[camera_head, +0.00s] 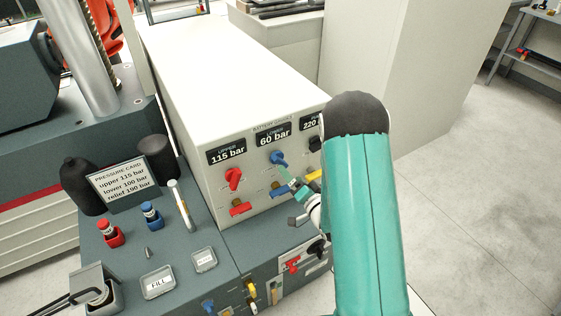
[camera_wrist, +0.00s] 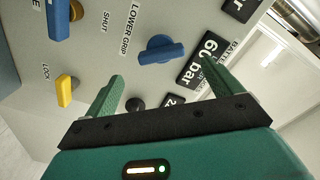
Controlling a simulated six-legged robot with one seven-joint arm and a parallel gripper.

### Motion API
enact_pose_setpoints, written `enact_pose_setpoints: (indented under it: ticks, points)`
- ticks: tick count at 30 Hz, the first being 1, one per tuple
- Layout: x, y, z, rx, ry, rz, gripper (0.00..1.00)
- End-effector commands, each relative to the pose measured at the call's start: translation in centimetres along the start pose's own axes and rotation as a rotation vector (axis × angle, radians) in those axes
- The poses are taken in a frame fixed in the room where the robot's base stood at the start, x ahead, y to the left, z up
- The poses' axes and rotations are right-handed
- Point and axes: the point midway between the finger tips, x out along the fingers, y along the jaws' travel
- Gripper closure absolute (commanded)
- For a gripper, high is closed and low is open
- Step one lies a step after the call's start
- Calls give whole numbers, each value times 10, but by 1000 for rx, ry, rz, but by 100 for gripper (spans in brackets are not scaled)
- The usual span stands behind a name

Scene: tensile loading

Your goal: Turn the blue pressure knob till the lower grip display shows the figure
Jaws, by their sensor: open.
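The blue pressure knob (camera_head: 278,158) sits on the white box's front panel, under the lower grip display (camera_head: 273,139), which reads 60 bar. In the wrist view the blue knob (camera_wrist: 161,50) lies beyond and roughly between my fingertips, its bar close to level in the picture. The display (camera_wrist: 205,57) is partly covered by the right finger. My gripper (camera_head: 287,176) is open and empty just below the knob in the head view; its fingers (camera_wrist: 162,72) look apart from it. A pressure card (camera_head: 118,182) lists upper 115, lower apparently 100, relief 190 bar.
A red knob (camera_head: 234,177) under the 115 bar display (camera_head: 227,153) is to the left. A red lever (camera_head: 241,208) and a yellow lever (camera_head: 314,175) sit lower on the panel. My arm hides part of the right side, including some of the 220 display (camera_head: 310,124).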

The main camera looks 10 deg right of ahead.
Motion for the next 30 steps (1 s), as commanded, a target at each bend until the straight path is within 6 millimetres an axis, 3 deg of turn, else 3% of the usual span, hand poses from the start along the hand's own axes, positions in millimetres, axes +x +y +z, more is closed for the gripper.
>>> enact_pose_setpoints:
  ticks: [6,12,24,30]
  points:
    - [45,-1,0,-2,-1,-5,9]
    - [76,0,-1,-1,-2,-3,9]
    - [86,1,-2,-1,-1,-1,9]
    - [86,1,-2,-1,-1,-1,46]
